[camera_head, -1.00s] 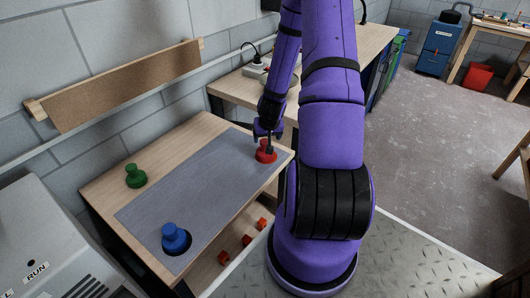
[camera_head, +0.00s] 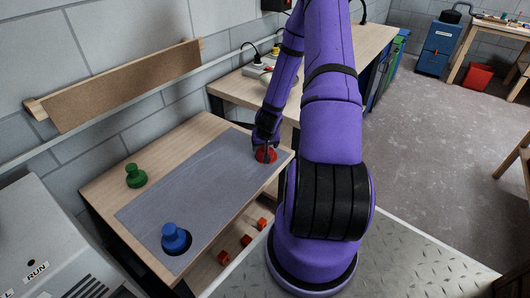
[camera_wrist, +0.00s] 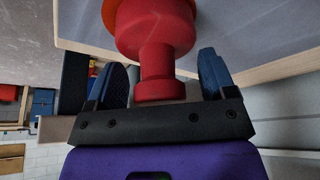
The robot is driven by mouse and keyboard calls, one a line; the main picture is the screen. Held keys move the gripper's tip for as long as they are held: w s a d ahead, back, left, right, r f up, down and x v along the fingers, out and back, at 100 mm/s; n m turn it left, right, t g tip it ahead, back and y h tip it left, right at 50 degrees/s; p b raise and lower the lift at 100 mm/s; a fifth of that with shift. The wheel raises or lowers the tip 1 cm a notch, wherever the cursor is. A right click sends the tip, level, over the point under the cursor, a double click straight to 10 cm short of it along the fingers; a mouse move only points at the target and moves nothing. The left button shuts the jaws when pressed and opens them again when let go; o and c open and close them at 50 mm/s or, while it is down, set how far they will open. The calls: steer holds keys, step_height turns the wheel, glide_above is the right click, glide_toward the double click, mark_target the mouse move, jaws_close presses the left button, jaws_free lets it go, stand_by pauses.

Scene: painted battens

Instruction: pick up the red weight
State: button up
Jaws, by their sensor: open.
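The red weight (camera_head: 265,156) stands on the grey mat (camera_head: 185,195) near the right end of the small wooden table. In the wrist view the red weight (camera_wrist: 158,45) shows large, its narrow knob pointing toward my gripper and lying between the two fingers. My gripper (camera_head: 264,146) is at the top of the weight in the head view. In the wrist view my gripper (camera_wrist: 165,80) is open, with a gap visible between each finger and the knob. The far side of the weight is out of the wrist view.
A green weight (camera_head: 136,176) stands on the wood at the table's left, and a blue weight (camera_head: 175,238) on the mat's front left. Several small red blocks (camera_head: 247,240) lie on a lower shelf. A wooden bench (camera_head: 235,88) stands behind the table.

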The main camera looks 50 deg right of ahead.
steer(key=shift+c, duration=0.2)
steer(key=shift+s, duration=0.1)
jaws_close()
